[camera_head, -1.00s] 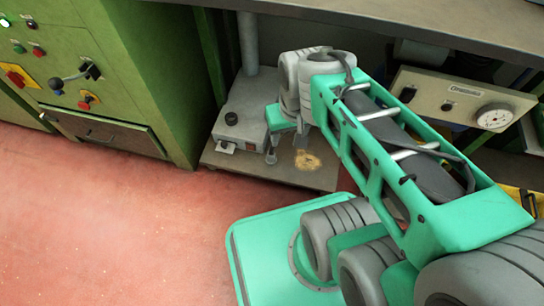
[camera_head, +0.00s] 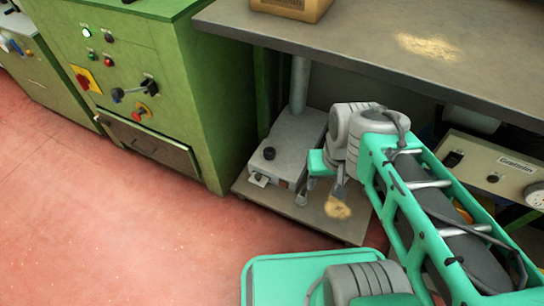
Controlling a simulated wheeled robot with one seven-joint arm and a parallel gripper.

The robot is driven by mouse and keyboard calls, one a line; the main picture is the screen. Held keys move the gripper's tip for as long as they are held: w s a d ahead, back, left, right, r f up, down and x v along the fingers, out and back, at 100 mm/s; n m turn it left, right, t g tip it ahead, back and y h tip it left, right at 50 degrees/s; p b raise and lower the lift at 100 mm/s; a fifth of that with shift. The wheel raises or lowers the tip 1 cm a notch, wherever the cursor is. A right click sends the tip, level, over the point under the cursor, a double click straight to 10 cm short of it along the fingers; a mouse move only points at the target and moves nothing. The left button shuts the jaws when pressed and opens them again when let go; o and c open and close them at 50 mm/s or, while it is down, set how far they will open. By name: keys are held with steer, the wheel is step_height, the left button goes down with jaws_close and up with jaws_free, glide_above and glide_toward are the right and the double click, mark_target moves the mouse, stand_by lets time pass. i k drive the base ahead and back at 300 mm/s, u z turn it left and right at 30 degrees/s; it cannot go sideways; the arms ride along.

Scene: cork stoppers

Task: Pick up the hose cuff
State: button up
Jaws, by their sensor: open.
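My gripper (camera_head: 321,194) points down over the low grey shelf (camera_head: 268,212) under the workbench. Its two fingers are apart, with a gap between them. The tips are close to the shelf surface, right of a grey metal box and near a tan dusty patch (camera_head: 338,208). I cannot make out a hose cuff in this view. It may be hidden by my gripper or arm, or be too small to tell.
The grey box (camera_head: 290,148) with a black knob and a post stands left of my gripper. The workbench top (camera_head: 370,45) overhangs the shelf. A green cabinet (camera_head: 150,90) stands at left. A panel with a dial (camera_head: 495,165) is at right. Red floor is clear at lower left.

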mark_target(301, 202)
steer(key=z, duration=0.05)
steer(key=k, duration=0.4)
steer(key=u, duration=1.35)
steer(key=i, duration=1.1)
steer(key=z, duration=0.2)
